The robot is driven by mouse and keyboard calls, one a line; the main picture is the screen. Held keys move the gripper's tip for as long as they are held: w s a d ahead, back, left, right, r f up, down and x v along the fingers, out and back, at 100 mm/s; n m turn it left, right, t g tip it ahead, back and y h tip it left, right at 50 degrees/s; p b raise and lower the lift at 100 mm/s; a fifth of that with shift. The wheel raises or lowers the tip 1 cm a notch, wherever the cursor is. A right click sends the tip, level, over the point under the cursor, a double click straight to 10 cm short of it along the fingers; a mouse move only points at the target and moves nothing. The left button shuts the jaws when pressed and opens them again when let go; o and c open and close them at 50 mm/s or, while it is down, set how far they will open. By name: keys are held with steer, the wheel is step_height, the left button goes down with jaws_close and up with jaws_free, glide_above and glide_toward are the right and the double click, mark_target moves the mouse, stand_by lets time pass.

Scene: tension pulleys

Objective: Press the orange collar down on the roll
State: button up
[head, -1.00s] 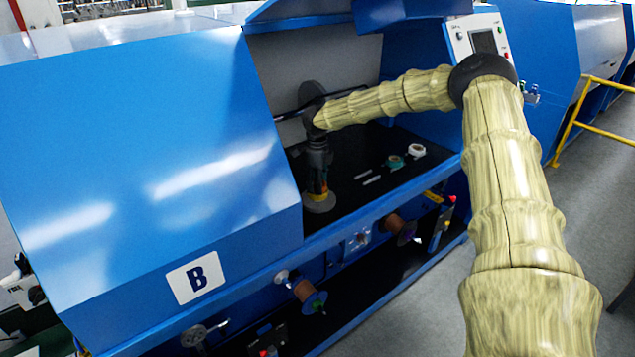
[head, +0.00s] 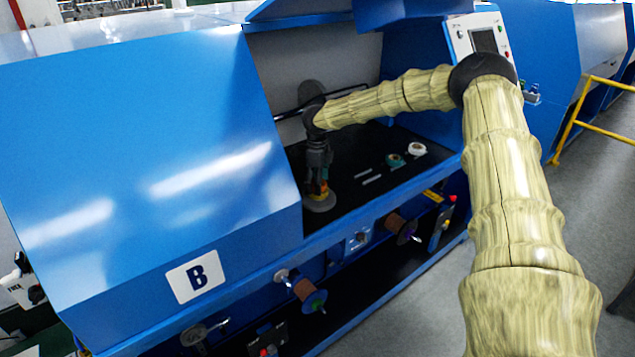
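A roll (head: 318,205) stands inside the open bay of the blue machine, its pale round base showing on the black shelf. The orange collar (head: 322,196) shows as a small orange-yellow patch just above that base. My gripper (head: 319,186) points straight down over the roll, its fingertips at the collar. The fingers and the collar overlap in the view, so whether they touch, and whether the fingers are open or shut, is too small to tell.
On the black shelf (head: 365,197) to the right lie a green tape roll (head: 395,160), a white roll (head: 417,149) and small pale strips. The blue hood (head: 150,160) closes off the left. Spools (head: 305,290) hang below the shelf edge.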

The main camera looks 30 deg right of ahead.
steer(key=shift+r, duration=0.15)
step_height(320, 180, up, 12)
steer(key=shift+f, duration=0.15)
stand_by(0.4)
steer(key=shift+f, duration=0.1)
